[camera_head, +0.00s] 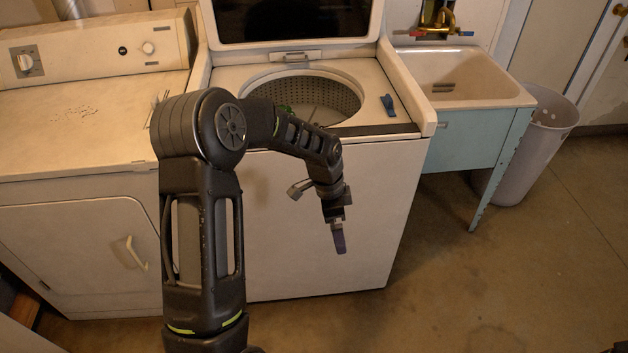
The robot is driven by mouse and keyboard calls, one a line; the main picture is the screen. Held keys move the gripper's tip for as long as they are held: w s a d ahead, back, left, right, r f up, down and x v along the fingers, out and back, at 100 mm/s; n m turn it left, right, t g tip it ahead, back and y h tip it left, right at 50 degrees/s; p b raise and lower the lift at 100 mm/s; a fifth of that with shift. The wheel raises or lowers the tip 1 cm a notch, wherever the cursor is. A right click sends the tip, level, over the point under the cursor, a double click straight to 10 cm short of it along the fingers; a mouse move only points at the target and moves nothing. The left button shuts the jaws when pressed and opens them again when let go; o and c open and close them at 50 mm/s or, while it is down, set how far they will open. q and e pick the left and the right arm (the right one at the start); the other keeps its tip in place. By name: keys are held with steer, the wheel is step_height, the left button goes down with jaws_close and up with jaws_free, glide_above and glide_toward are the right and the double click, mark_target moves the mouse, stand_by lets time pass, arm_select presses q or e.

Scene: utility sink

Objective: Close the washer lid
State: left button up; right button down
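The washer (330,215) stands in the middle with its top opening exposed. Its lid (290,42) is raised at the back, with a dark panel; its top runs out of the picture. The perforated metal drum (335,95) shows inside, with something green (284,108) partly hidden behind my arm. My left arm comes up from the lower left and bends over to the right. My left gripper (339,240) points down in front of the washer's front panel, below the rim and apart from the lid. Its fingers overlap, so their opening cannot be told. My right gripper is not in view.
A dryer (75,130) stands to the left, close beside the washer. A small blue item (387,105) lies on the washer's top right of the opening. A utility sink (460,80) and a pale bin (535,145) stand to the right. The floor at right front is clear.

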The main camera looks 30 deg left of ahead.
arm_select(q)
steer(key=s+d+f+n+h+b, duration=0.15)
steer(key=s+d+f+n, duration=0.45)
steer(key=d+f, duration=0.7)
steer(key=s+d+f+n+b, duration=0.1)
steer(key=s+d+f+n, duration=0.2)
steer(key=s, duration=0.5)
steer(key=s+d+f+n+b, duration=0.1)
steer(key=s+d+f+n, duration=0.2)
steer(key=s, duration=0.6)
step_height(320, 180, down, 3)
steer(key=shift+d+r, duration=0.1)
steer(key=shift+d, duration=0.95)
